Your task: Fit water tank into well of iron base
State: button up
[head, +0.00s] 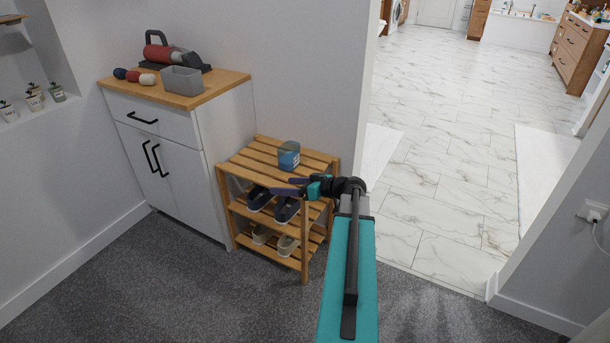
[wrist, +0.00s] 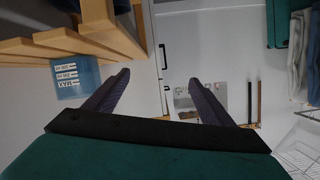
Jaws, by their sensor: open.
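The water tank (head: 289,155), a small translucent blue container, stands on the top shelf of the wooden shoe rack. In the wrist view the tank (wrist: 78,78) shows at the left with white MAX markings upside down, outside the left finger. My gripper (head: 282,187) is open and empty, in front of the rack's top shelf and apart from the tank. Its two purple fingers (wrist: 158,92) are spread wide in the wrist view. The iron base (head: 180,62), dark with a red-and-grey iron on it, sits on the cabinet top. Its well cannot be made out.
The slatted rack (head: 243,158) holds several shoes on its lower shelves. A white cabinet (head: 150,108) with a wooden top stands left of it, bearing a grey bin (head: 181,79) and rolled items (head: 134,76). Carpet is clear in front; a doorway opens at right.

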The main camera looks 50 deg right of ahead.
jog(key=w+a+f+g+y, duration=0.1)
jog(key=a+f+g, duration=0.1)
jog(key=a+f, duration=0.35)
jog(key=w+a+f+g, duration=0.1)
jog(key=a+f+g, duration=0.1)
jog(key=a, duration=0.6)
jog(key=w+a+f+g+y, duration=0.1)
jog(key=w+a+f+g, duration=0.15)
jog(key=a, duration=0.45)
jog(key=s+a+f+g+h, duration=0.1)
jog(key=s+a+f+g, duration=0.3)
jog(key=a, duration=0.5)
jog(key=s+a+f+g+h, duration=0.2)
jog(key=a+f, duration=0.5)
jog(key=a, duration=0.2)
jog(key=s+a+f+g+h+b, duration=0.1)
jog(key=s+f+g+b, duration=0.1)
jog(key=s+f, duration=0.7)
jog(key=s+a+f+g+h+b, duration=0.1)
jog(key=s+f+b, duration=0.3)
jog(key=s+f, duration=0.5)
jog(key=s+a+f+g+h+b, duration=0.1)
jog(key=s+a+f+g+b, duration=0.2)
jog(key=s+f, duration=0.6)
notch_tip(320, 180, down, 3)
jog(key=shift+s+a+r+b, duration=0.15)
jog(key=shift+s+r+b, duration=0.05)
jog(key=shift+b, duration=0.3)
